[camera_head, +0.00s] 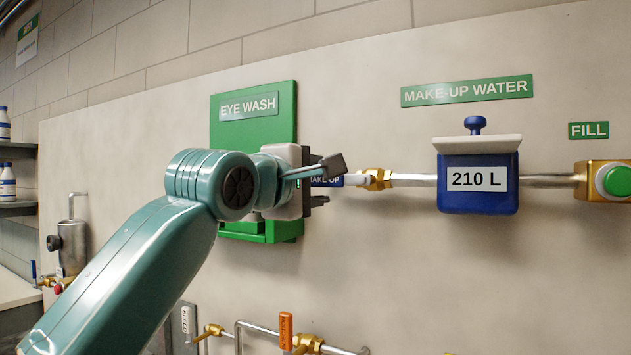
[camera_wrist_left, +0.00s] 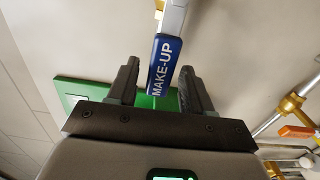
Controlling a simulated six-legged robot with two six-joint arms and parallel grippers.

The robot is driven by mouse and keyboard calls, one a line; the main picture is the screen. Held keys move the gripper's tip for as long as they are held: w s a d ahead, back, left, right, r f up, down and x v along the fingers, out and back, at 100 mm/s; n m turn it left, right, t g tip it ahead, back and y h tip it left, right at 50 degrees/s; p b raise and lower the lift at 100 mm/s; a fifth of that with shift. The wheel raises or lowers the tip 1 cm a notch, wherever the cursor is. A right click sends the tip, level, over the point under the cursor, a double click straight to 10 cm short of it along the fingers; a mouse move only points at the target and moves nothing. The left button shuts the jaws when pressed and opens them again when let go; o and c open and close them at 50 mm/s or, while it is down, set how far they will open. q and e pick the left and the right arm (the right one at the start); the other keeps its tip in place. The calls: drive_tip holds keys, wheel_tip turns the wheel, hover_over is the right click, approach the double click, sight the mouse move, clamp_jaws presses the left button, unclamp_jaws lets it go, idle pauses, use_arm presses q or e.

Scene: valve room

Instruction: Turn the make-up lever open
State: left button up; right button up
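The make-up lever has a blue sleeve marked MAKE-UP (camera_head: 329,181) and a pale bar running right to a brass valve (camera_head: 377,179). In the head view it lies level, in line with the pipe. My left gripper (camera_head: 327,183) is at the lever's free end, partly covering it. In the left wrist view the blue sleeve (camera_wrist_left: 164,66) shows between the two spread fingers of my left gripper (camera_wrist_left: 160,72), with a gap on each side. The gripper is open and I see no contact. My right gripper is not in view.
A green eye wash panel (camera_head: 284,105) is behind my left gripper. To the right are a blue meter reading 210 L (camera_head: 478,200) and a green FILL button (camera_head: 615,180). An orange lever (camera_head: 286,330) and brass fittings are below. The wall between is clear.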

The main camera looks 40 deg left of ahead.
use_arm(q)
drive_tip(key=shift+s+d, duration=0.15)
drive_tip(key=shift+s, duration=0.1)
drive_tip(key=b+v, duration=0.3)
drive_tip(key=v, duration=1.2)
drive_tip(key=shift+s, duration=0.4)
drive_tip(key=shift+d+r, duration=0.1)
